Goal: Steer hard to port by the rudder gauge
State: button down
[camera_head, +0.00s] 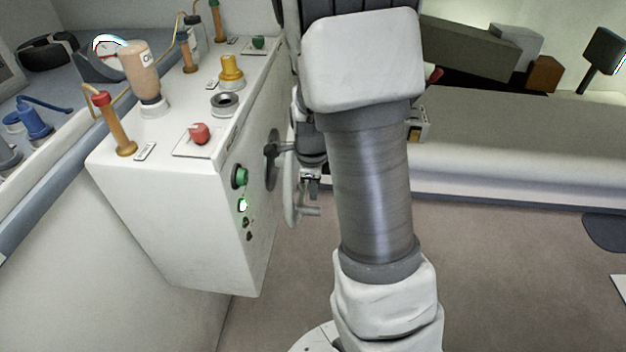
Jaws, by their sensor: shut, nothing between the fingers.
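The white console (175,220) stands left of my arm. A round gauge (107,46) with a white dial and a reddish needle sits in a grey housing behind the console; its markings are too small to read, so I cannot tell if it is the rudder gauge. A pale grey wheel (290,190) with a knob-like handle (308,211) is on the console's right face, seen nearly edge-on. My gripper (312,186) is beside this wheel, largely hidden by my arm; it appears shut and empty. I cannot tell whether it touches the wheel.
A dark hub or handwheel (271,158) sits on the same face. Green buttons (240,177), a red knob (199,133), a yellow knob (231,71) and upright levers (115,125) crowd the console. A bottle (142,75) stands on top. Brown floor (500,270) is open at right.

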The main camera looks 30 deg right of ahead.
aim_at(315, 210)
jog(key=f, duration=0.5)
jog(key=shift+w+d+f+b, duration=0.2)
jog(key=shift+w+f+b, duration=0.15)
jog(key=shift+f, duration=0.05)
jog(key=shift+f+b, duration=0.6)
jog(key=shift+f, duration=0.15)
jog(key=shift+d, duration=0.1)
